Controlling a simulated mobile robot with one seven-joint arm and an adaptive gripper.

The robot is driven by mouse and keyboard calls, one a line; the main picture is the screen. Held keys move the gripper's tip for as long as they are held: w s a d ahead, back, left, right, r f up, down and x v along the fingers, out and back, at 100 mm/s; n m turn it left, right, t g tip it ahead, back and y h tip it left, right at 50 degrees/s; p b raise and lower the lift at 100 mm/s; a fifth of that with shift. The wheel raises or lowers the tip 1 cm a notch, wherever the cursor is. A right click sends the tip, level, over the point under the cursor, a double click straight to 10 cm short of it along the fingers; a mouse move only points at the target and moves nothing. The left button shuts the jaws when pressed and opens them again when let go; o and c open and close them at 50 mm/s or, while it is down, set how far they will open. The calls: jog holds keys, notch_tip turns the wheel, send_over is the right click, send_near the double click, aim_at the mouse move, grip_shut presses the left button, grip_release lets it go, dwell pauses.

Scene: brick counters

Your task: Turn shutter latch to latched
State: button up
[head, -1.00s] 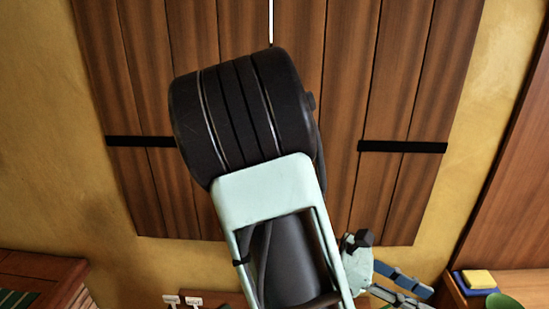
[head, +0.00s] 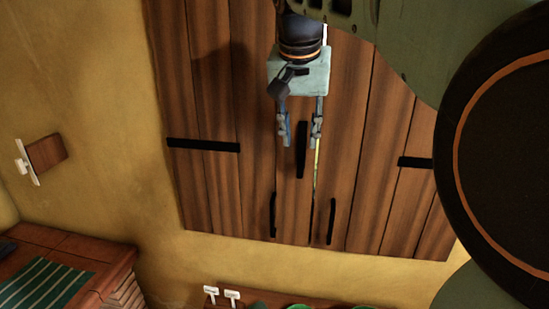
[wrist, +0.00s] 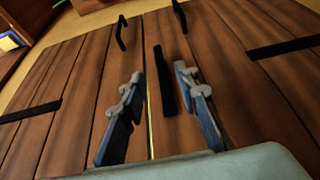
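The wooden shutter (head: 350,180) has two plank doors meeting at a thin bright gap. The latch looks to be the black bar (head: 301,160), standing upright on the left door just beside the gap. It also shows in the wrist view (wrist: 165,85), right of the gap there. My gripper (head: 301,142) is open and empty in front of the shutter. In the wrist view its fingers (wrist: 159,74) appear on either side of the bar, apart from it in the picture. Whether they are deep enough to reach the bar is hard to tell.
Two black pull handles (head: 273,215) (head: 331,221) are on the lower doors. Black hinge straps (head: 203,145) (head: 415,162) lie at the sides. A brick counter (head: 80,250) stands lower left, and a shelf with green bowls (head: 299,307) is below.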

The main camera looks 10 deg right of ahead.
aim_at(300, 160)
jog(key=x, duration=0.9)
jog(key=shift+w+d+f, duration=0.1)
jog(key=shift+f, duration=0.2)
grip_shut()
